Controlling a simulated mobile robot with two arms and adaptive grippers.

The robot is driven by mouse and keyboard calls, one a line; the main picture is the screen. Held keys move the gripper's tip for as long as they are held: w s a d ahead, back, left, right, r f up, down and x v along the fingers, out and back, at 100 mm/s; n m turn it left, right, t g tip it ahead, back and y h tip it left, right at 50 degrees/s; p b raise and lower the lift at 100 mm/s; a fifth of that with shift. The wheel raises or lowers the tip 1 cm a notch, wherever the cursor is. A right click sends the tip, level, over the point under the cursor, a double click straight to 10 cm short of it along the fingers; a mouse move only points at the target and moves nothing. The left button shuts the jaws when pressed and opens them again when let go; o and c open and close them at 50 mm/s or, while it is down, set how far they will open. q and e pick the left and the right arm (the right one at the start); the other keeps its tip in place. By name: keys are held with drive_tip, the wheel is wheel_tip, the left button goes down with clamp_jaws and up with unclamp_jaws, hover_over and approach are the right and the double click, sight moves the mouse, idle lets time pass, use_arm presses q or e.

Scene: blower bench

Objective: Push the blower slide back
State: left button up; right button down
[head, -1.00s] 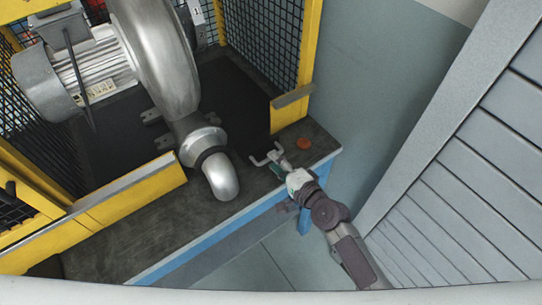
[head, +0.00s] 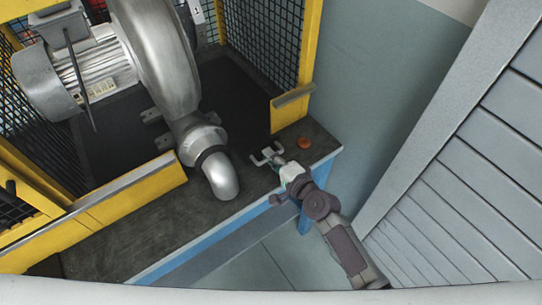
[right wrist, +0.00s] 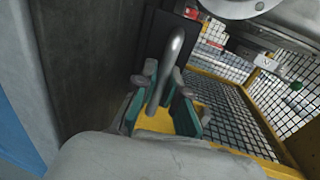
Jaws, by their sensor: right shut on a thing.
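The silver blower (head: 165,65) stands on a dark bed inside the yellow cage, with its pipe elbow (head: 222,178) over the bench's front. My right gripper (head: 270,156) is at the bench's right end, right of the elbow. In the right wrist view, a grey bent bar handle (right wrist: 173,68) runs between my teal-padded fingers, and the gripper is shut on it. A black plate (right wrist: 161,40) lies behind the bar. In the head view I cannot separate the handle clearly from the fingertips. My left gripper is not in view.
The dark bench top (head: 120,245) has a blue front edge. An orange-red knob (head: 304,143) sits just right of my gripper. A yellow cage post (head: 297,60) with mesh rises behind. A grey slatted panel (head: 470,180) stands at the right.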

sight(263, 148)
drive_tip(key=x, duration=0.2)
drive_tip(key=b+x, duration=0.1)
drive_tip(key=x, duration=0.1)
drive_tip(key=r+x, duration=0.1)
drive_tip(key=x, duration=0.1)
drive_tip(key=shift+w+a+r, duration=0.1)
drive_tip(key=shift+r, duration=0.05)
drive_tip(key=c, duration=1.2)
unclamp_jaws()
drive_tip(key=shift+s+d, duration=0.2)
drive_tip(key=shift+s, duration=0.1)
drive_tip(key=v, duration=1.1)
drive_tip(key=shift+s+d+r, duration=0.1)
drive_tip(key=shift+s+d, duration=0.05)
drive_tip(key=shift+s, duration=0.05)
